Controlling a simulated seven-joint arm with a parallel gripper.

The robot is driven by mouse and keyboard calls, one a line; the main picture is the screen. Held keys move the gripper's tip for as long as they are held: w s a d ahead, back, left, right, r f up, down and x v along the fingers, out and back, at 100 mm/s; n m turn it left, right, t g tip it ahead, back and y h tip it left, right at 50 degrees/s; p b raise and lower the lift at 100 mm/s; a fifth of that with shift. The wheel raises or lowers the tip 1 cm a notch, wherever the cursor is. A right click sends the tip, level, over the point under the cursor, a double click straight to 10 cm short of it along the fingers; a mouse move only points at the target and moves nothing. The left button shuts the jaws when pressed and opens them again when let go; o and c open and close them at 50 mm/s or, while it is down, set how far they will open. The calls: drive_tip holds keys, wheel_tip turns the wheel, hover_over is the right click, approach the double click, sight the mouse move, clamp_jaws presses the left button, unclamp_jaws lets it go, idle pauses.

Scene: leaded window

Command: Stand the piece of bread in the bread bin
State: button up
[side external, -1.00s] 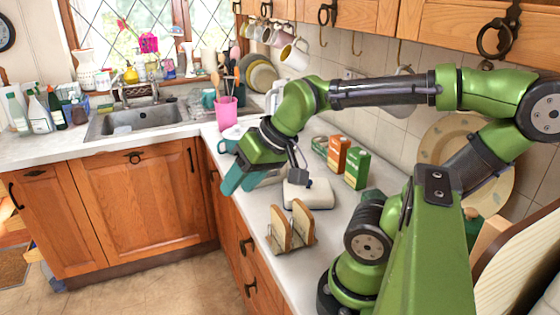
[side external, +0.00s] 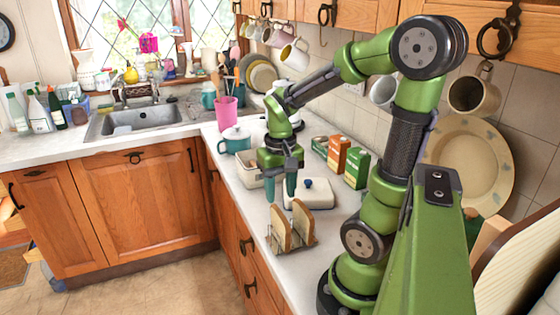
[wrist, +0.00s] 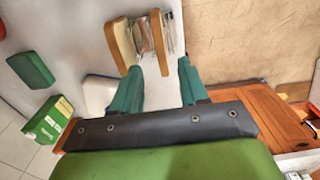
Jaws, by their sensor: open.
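Two pieces of bread, a left slice (side external: 281,229) and a right slice (side external: 303,221), stand upright in a wire rack (side external: 291,244) near the counter's front edge. The wrist view shows the left slice (wrist: 125,45), the right slice (wrist: 158,34) and part of the rack (wrist: 173,35). My gripper (side external: 281,198) is open and empty, pointing down just above and behind the bread. In the wrist view its fingertips (wrist: 160,69) are apart, near the slices. A cream open container (side external: 246,169), apparently the bread bin, stands behind my gripper, which partly hides it; its inside is unclear.
A white lid with a dark knob (side external: 314,195) lies right of my gripper. An orange box (side external: 337,154) and a green box (side external: 357,168) stand by the wall. A teal mug (side external: 234,140) and pink utensil pot (side external: 227,113) stand behind. The counter left of the rack is narrow.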

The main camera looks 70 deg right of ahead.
sight(280, 213)
wheel_tip(280, 213, down, 8)
drive_tip(key=shift+r, duration=0.25)
drive_tip(key=shift+c, duration=0.2)
clamp_jaws()
